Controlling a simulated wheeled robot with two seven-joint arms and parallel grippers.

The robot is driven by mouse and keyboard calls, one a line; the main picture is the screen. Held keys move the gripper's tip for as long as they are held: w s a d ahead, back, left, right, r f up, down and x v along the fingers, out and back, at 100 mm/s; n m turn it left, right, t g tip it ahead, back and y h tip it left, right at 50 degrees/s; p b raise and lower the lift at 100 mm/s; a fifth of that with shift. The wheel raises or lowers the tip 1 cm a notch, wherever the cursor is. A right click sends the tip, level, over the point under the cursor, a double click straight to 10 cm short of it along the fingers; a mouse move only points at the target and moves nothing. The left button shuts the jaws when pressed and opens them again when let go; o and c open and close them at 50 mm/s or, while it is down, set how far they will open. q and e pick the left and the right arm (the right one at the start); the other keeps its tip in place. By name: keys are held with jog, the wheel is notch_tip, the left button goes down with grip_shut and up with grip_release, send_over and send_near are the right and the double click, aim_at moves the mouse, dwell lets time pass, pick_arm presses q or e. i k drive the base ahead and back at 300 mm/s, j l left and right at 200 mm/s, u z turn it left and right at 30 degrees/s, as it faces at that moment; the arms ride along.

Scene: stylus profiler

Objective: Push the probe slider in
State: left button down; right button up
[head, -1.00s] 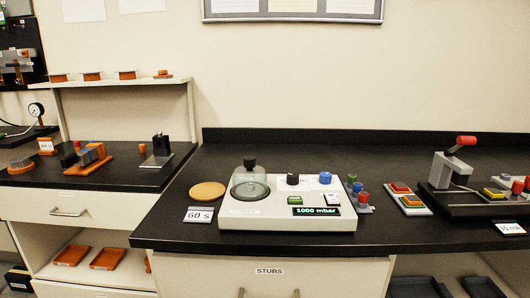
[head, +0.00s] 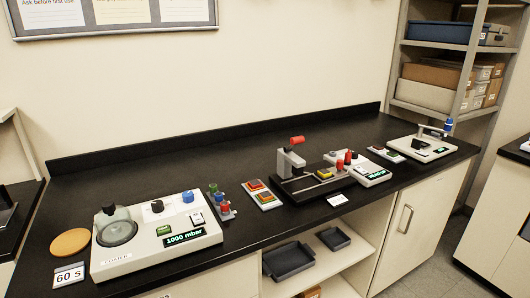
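No part is labelled as the probe slider, and at this distance I cannot tell which piece it is. A device on a long black base (head: 322,186) stands mid-bench, with a grey upright (head: 291,163) and a red-ended lever (head: 297,140). Small red knobs (head: 347,158) stand at its right end. Further right is a white instrument (head: 422,147) with a grey arm and a blue knob (head: 448,124) on top. Neither of my grippers is in view.
A white coater console (head: 155,235) with a glass dome stands at the left, near a cork disc (head: 70,242) and a 60 S card (head: 69,275). Grey trays (head: 288,260) lie in the open shelf below. Shelves with boxes (head: 436,88) stand at the right. The rear bench strip is clear.

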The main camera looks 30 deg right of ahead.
aim_at(337, 171)
jog(key=z, duration=1.35)
